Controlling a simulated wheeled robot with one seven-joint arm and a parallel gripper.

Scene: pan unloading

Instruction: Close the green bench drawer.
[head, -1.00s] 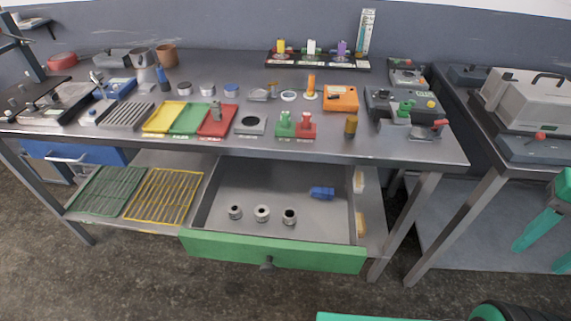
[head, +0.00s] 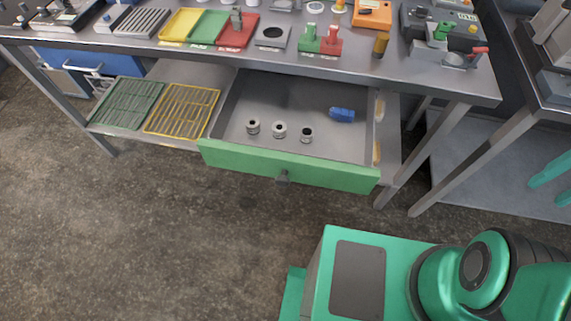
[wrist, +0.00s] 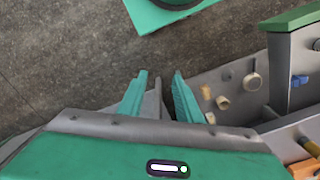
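The green bench drawer (head: 285,168) is pulled out under the workbench. Its green front with a dark knob (head: 283,177) faces my base. Inside lie three small metal cylindrical parts (head: 279,130) and a blue piece (head: 341,115). In the wrist view the drawer's green front edge (wrist: 291,18) shows at upper right, beside its grey side wall. My gripper (wrist: 160,73) has two teal fingers spread apart with nothing between them. It is off to the drawer's right, not touching it; its teal fingers also show at the right edge of the head view.
The workbench top (head: 400,88) carries trays and fixtures. Green and yellow racks (head: 183,109) lie on the lower shelf left of the drawer. A bench leg (head: 425,155) stands right of it. Bare floor (head: 180,240) lies in front. A second bench stands at right.

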